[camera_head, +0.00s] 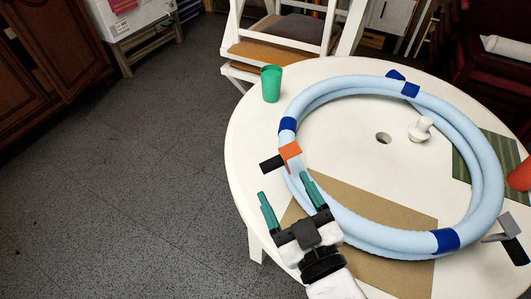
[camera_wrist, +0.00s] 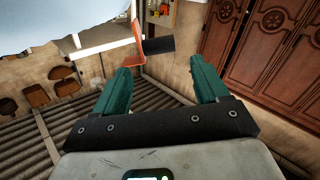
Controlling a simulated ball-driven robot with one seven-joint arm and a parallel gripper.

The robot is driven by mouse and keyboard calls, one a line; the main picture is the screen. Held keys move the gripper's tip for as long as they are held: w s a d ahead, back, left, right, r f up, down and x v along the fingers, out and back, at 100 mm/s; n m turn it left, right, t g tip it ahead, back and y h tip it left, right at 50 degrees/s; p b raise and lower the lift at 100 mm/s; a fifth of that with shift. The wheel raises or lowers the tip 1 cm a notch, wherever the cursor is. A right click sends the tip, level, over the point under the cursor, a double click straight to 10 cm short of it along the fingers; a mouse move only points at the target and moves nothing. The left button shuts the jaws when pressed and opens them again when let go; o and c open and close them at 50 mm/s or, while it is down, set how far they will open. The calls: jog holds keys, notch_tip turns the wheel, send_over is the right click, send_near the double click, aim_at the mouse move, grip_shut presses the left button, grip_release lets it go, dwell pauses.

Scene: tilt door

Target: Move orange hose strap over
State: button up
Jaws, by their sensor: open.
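The orange hose strap (camera_head: 290,151) sits on the left side of the coiled light blue hose (camera_head: 352,92), with a black grip (camera_head: 272,164) sticking out to its left. In the wrist view the orange strap (camera_wrist: 137,38) and its black grip (camera_wrist: 159,45) show just beyond the fingers, at the top middle. My gripper (camera_head: 287,185) is open and empty, just in front of the strap, with its two green fingers pointing toward it. In the wrist view the fingers (camera_wrist: 162,78) are wide apart with nothing between them. I cannot tell whether a finger touches the hose.
The round white table (camera_head: 250,125) carries the hose, a green cup (camera_head: 271,84), a white knob-like piece (camera_head: 421,128) and a brown mat (camera_head: 385,200). Another grey and black handled piece (camera_head: 510,238) is at the right edge. Open floor lies left of the table.

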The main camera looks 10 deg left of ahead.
aim_at(272, 165)
jog(key=x, duration=0.9)
jog(key=shift+w+a+r, duration=0.1)
jog(key=shift+w+a, duration=0.1)
jog(key=shift+w, duration=0.15)
jog(key=c, duration=1.3)
